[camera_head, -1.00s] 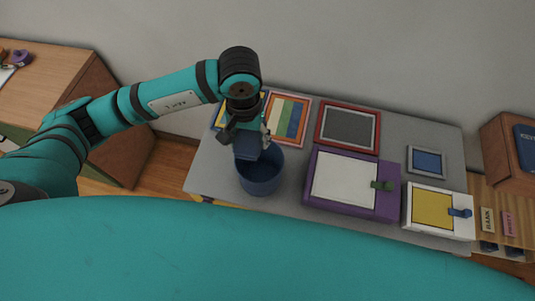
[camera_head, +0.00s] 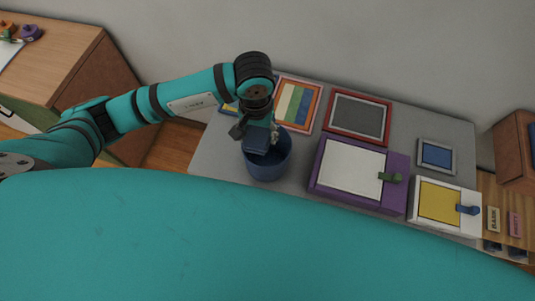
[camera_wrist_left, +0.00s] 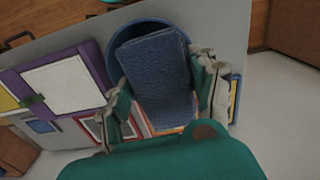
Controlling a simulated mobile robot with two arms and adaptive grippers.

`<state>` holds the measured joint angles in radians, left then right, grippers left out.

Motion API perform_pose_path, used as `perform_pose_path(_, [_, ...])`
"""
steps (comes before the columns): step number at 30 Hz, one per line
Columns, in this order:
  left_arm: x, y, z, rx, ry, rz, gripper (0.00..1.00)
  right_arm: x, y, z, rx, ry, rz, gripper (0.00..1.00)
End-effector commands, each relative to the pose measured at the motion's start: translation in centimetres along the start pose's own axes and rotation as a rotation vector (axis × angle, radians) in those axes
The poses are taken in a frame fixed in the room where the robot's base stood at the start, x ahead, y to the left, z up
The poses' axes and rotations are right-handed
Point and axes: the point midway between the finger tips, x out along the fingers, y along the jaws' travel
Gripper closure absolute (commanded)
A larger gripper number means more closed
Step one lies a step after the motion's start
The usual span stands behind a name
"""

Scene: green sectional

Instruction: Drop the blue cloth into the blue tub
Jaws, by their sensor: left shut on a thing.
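The blue cloth (camera_wrist_left: 158,72) is a folded, textured piece that hangs between the fingers of my left gripper (camera_head: 258,130). My left gripper is shut on it; the fingers show on both sides of the cloth in the left wrist view (camera_wrist_left: 165,95). The blue tub (camera_head: 268,168) stands on the grey table, and the cloth (camera_head: 256,148) is over its opening. In the left wrist view, part of the tub's rim (camera_wrist_left: 115,60) shows behind the cloth. The tub's inside is partly hidden by the cloth and gripper. My right gripper is not in view.
The grey table (camera_head: 410,130) also holds a purple box with a white panel (camera_head: 350,168), a red-framed grey panel (camera_head: 358,118), a striped panel (camera_head: 296,105), a small blue panel (camera_head: 437,155) and a yellow-panelled white box (camera_head: 438,202). A wooden cabinet (camera_head: 110,90) stands left.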

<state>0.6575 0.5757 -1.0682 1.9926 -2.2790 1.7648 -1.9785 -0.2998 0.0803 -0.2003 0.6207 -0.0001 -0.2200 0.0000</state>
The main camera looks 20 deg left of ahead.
Motion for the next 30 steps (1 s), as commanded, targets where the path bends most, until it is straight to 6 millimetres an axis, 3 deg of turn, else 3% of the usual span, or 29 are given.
perform_pose_path(1, [0.0,0.0,0.0,0.000,0.000,0.000,0.36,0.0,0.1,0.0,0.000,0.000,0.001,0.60])
perform_pose_path(7, [0.0,0.0,0.0,0.000,0.000,0.000,0.12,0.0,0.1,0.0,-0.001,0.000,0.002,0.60])
perform_pose_path(17, [-0.5,0.0,-0.1,0.000,0.002,0.000,0.12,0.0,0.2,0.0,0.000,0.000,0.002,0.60])
perform_pose_path(20, [-1.7,0.1,-0.1,0.001,0.004,0.002,0.12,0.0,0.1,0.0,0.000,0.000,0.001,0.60])
perform_pose_path(30, [-8.8,0.0,-0.2,0.001,0.006,0.001,0.12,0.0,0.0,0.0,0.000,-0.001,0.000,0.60])
